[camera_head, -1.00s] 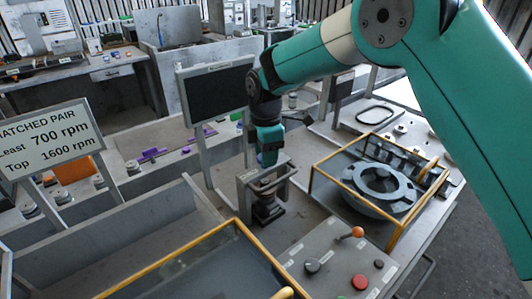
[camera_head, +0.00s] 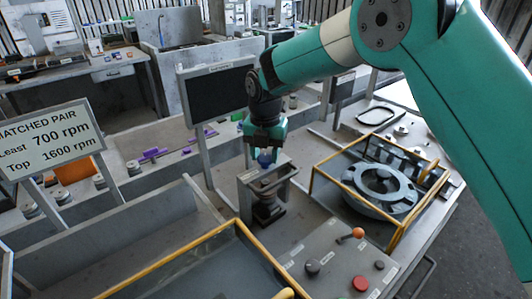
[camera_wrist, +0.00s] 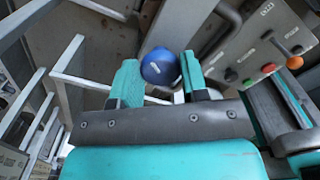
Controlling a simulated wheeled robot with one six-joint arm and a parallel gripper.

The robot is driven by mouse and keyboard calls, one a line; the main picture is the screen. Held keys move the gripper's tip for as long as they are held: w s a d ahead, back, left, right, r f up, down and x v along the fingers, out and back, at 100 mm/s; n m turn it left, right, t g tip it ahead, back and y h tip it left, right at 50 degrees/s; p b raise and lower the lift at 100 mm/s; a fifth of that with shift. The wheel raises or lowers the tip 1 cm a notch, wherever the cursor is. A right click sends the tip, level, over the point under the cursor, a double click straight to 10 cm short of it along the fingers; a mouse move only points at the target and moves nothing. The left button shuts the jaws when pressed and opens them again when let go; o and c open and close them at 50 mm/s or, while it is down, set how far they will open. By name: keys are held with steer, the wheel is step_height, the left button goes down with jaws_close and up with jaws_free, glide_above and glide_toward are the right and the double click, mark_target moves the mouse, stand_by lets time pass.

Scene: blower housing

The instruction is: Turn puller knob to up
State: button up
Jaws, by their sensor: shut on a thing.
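The puller is a small grey frame (camera_head: 245,195) on the bench, with a dark round body (camera_head: 268,210) inside it. A blue ball-shaped knob (camera_head: 264,159) sits above the frame. My gripper (camera_head: 265,145) points down over it, with its fingers at the knob. In the wrist view the blue knob (camera_wrist: 160,66) lies between the two teal fingers of my gripper (camera_wrist: 160,78), which are shut on it. A small pale mark shows on the knob, but it is too small to read. The knob's stem is hidden.
Right of the puller is a yellow-edged clear box (camera_head: 398,235) around a grey round housing (camera_head: 381,186). In front is a control panel (camera_head: 325,262) with an orange-tipped lever and red button. A dark screen (camera_head: 217,92) stands behind. A yellow-edged bin (camera_head: 150,272) is at front left.

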steer(key=n, duration=0.2)
steer(key=shift+w+n, duration=0.1)
steer(key=shift+n, duration=0.3)
steer(key=b, duration=0.1)
steer(key=n+b, duration=0.1)
steer(key=b, duration=0.1)
steer(key=shift+f+n, duration=0.25)
steer(key=shift+n, duration=0.05)
steer(key=n+b, duration=0.1)
steer(key=b, duration=0.4)
steer(key=shift+a+f, duration=0.1)
steer(key=shift+f, duration=0.05)
steer(key=n+b, duration=0.1)
steer(key=b, duration=0.2)
steer(key=shift+b, duration=1.1)
steer(key=n+b, duration=0.1)
steer(key=b, duration=0.2)
steer(key=shift+r, duration=0.2)
steer(key=shift+r+b, duration=0.3)
steer(key=shift+b, duration=0.6)
steer(key=o, duration=0.9)
